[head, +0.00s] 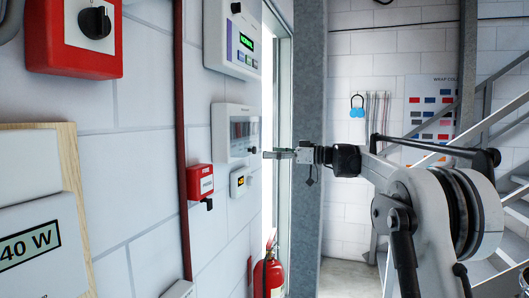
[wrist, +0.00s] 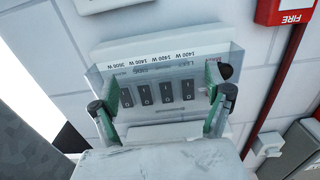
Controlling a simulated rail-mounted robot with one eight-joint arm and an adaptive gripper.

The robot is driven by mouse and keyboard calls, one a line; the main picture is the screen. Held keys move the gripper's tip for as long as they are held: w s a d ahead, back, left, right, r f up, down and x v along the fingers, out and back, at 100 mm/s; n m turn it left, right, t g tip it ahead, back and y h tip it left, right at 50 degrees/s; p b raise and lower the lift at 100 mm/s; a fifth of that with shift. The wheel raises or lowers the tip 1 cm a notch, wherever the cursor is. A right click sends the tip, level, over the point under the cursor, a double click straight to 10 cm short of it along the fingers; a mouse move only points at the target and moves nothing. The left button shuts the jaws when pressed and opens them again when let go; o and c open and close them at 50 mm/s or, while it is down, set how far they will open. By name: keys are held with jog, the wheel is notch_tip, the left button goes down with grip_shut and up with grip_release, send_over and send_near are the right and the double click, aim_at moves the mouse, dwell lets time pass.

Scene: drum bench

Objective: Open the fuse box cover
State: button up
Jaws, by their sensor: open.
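The fuse box (head: 220,118) is a pale grey box on the white brick wall in the head view. It has a see-through cover (head: 240,133) with dark switches behind it and a dark knob (head: 253,150) at its lower right. In the wrist view the fuse box (wrist: 163,58) shows several black switches under watt labels, and the knob (wrist: 226,72) is at the right. The cover looks closed. My gripper (head: 266,154) is just right of the box. In the wrist view my gripper (wrist: 163,100) is open, its fingers apart in front of the box, with nothing between them; contact is unclear.
A larger panel with a green display (head: 232,40) hangs above the fuse box, and a small yellow-display unit (head: 240,181) below. A red call box (head: 200,182) is to the left. A fire extinguisher (head: 268,275) stands below. Stairs (head: 505,130) are at the right.

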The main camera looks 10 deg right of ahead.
jog(key=x, duration=0.3)
